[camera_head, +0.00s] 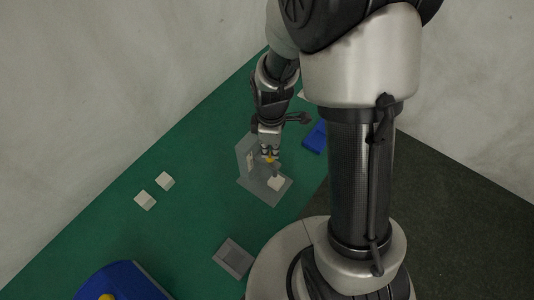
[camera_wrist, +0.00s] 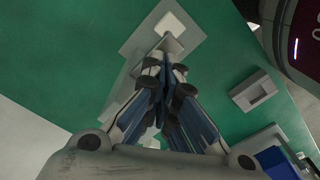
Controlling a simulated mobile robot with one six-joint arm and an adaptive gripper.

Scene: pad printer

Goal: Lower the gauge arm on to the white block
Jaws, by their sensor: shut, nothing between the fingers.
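The gauge stand, a grey base with an upright plate (camera_head: 246,157), stands on the green table in the head view. A white block (camera_head: 276,184) sits on its base, and the block also shows in the wrist view (camera_wrist: 170,25). My gripper (camera_head: 269,150) is shut and empty, pointing down at the stand. In the wrist view its fingertips (camera_wrist: 166,70) are together and cover part of the stand.
Two white blocks (camera_head: 145,200) (camera_head: 164,181) lie on the green table at left. A grey square tray (camera_head: 233,258) lies at the front. A blue object (camera_head: 122,281) with a yellow knob is at bottom left. A blue tray (camera_head: 315,137) lies behind the stand, to the right.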

